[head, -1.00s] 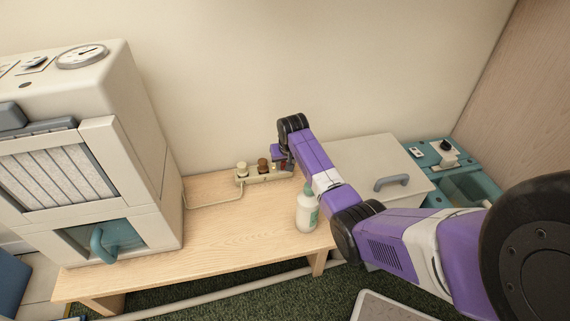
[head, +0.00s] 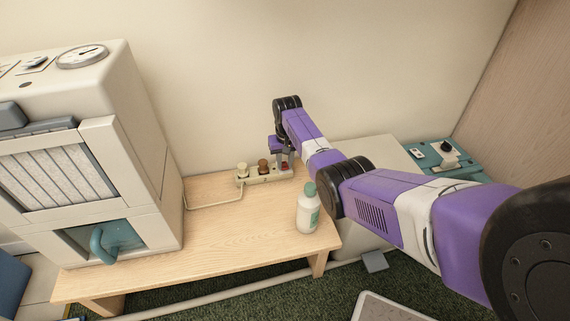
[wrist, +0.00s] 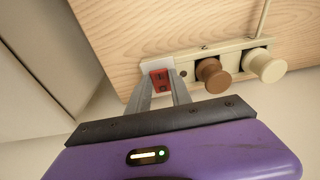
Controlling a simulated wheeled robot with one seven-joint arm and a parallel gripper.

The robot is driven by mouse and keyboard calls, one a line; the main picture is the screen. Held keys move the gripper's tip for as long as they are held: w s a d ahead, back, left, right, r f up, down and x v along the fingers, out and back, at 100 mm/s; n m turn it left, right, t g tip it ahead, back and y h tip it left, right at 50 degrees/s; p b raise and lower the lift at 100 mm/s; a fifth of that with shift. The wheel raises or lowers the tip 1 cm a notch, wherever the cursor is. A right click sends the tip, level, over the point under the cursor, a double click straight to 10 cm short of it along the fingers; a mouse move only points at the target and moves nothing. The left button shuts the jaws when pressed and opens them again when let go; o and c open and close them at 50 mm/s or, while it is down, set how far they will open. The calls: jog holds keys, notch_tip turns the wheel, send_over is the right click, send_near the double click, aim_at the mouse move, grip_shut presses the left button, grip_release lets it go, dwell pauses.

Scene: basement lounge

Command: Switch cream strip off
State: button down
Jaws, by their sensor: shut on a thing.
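The cream strip (head: 245,182) lies on the wooden bench against the wall. It also shows in the wrist view (wrist: 236,88), with a brown round plug (wrist: 212,75) and a cream round plug (wrist: 265,66) on it. A red rocker switch (wrist: 160,78) sits in a pale surround at the strip's left end in the wrist view. My gripper (wrist: 161,86) has one finger on each side of the red switch and is shut on it. In the head view my gripper (head: 284,165) is over the strip's right end, and the arm partly hides that area.
A white bottle with a green cap (head: 309,212) stands on the wooden bench (head: 215,235), close to my arm. A large cream cabinet (head: 150,150) is at left. A pale box (head: 385,150) and a teal unit (head: 430,152) are at right.

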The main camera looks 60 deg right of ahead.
jog(key=c, duration=1.2)
grip_release()
jog(key=shift+o, duration=0.2)
jog(key=shift+r, duration=0.1)
notch_tip(320, 180, up, 8)
jog(key=p, duration=0.4)
jog(key=shift+s+a+f, duration=0.25)
jog(key=shift+s+a, duration=0.1)
jog(key=shift+a, duration=0.05)
